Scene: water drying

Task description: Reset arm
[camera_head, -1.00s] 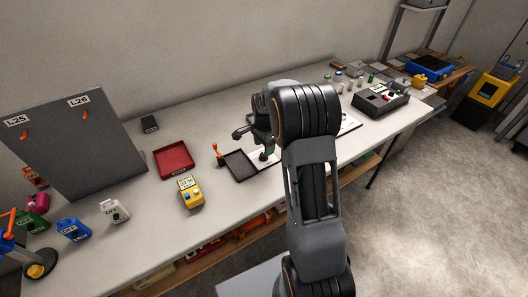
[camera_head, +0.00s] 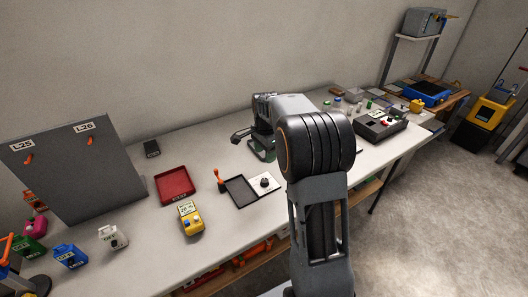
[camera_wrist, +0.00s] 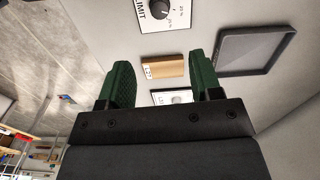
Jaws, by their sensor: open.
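My arm rises in the middle of the head view, its thick dark joint in front of the table. My gripper (camera_wrist: 160,82) shows in the wrist view as two green fingers, spread apart with nothing between them held. In the head view the gripper (camera_head: 268,150) is mostly hidden behind my arm, above the table (camera_head: 215,245). A white dial plate (camera_head: 264,184) and a black shallow tray (camera_head: 240,191) lie to the left of my arm. In the wrist view the dial plate (camera_wrist: 165,12) is at the top and the dark tray (camera_wrist: 257,50) at the right.
A red tray (camera_head: 174,185), a yellow device (camera_head: 190,218) and several small jugs stand to the left. A grey panel (camera_head: 75,160) stands at the far left. A dark control box (camera_head: 380,125) sits at the right. The wall (camera_head: 200,60) is close behind the table.

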